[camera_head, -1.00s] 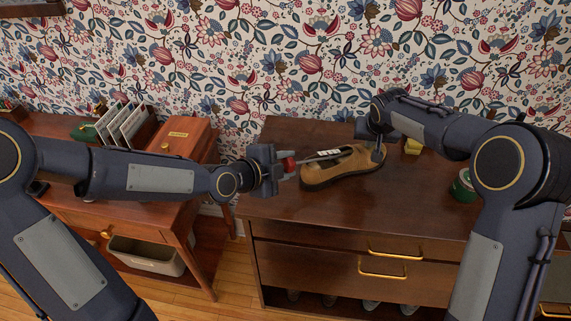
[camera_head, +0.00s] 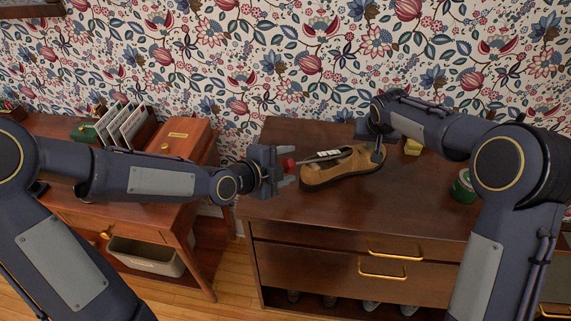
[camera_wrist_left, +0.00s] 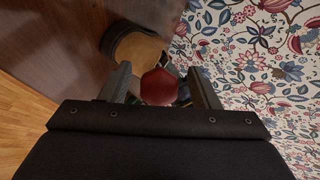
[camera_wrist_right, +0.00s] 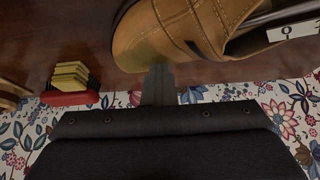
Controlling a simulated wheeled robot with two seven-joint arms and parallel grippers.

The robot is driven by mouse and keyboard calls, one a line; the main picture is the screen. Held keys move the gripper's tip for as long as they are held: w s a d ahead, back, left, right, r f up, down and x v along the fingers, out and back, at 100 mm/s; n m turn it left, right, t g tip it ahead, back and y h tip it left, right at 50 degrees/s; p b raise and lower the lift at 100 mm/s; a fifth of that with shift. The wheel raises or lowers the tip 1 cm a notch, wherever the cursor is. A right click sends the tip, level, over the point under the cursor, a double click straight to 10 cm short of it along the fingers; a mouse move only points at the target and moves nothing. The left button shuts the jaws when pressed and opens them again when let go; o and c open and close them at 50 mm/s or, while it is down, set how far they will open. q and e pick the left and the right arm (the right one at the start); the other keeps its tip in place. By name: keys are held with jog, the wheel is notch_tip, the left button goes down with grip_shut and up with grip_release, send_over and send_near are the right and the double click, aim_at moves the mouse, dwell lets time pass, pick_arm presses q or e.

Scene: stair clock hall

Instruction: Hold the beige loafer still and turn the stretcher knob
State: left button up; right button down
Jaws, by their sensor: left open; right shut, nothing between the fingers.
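The beige loafer (camera_head: 342,174) lies on the dark wooden cabinet top. The stretcher's rod (camera_head: 318,158) comes out of the shoe's opening to the left and ends in a red knob (camera_head: 289,163). My left gripper (camera_head: 287,165) is open, with its fingers on either side of the knob. In the left wrist view the knob (camera_wrist_left: 159,87) sits between the spread fingers, with no clear contact. My right gripper (camera_head: 377,157) is shut and empty at the shoe's right end. In the right wrist view its fingertips (camera_wrist_right: 159,72) are at the loafer's side (camera_wrist_right: 175,35), touching or nearly so.
A green roll (camera_head: 462,187) stands right on the cabinet (camera_head: 420,205). A side table at left holds a wooden box (camera_head: 182,138) and a card rack (camera_head: 122,125). The cabinet's front area is clear.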

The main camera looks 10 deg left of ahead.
jog(key=shift+s+a+f, duration=0.1)
jog(key=shift+s+f, duration=0.1)
jog(key=shift+f, duration=0.2)
pick_arm(q)
jog(key=v, duration=0.7)
jog(key=shift+s, duration=0.2)
jog(key=shift+a, duration=0.15)
pick_arm(e)
jog(key=shift+w+r+p, duration=0.1)
jog(key=shift+r+p, duration=0.5)
jog(key=shift+r, duration=0.3)
jog(key=shift+r+p, duration=0.45)
jog(key=shift+r, duration=0.4)
pick_arm(q)
notch_tip(320, 180, up, 7)
jog(key=p, duration=0.4)
jog(key=shift+f, duration=0.2)
pick_arm(e)
notch_tip(320, 180, up, 7)
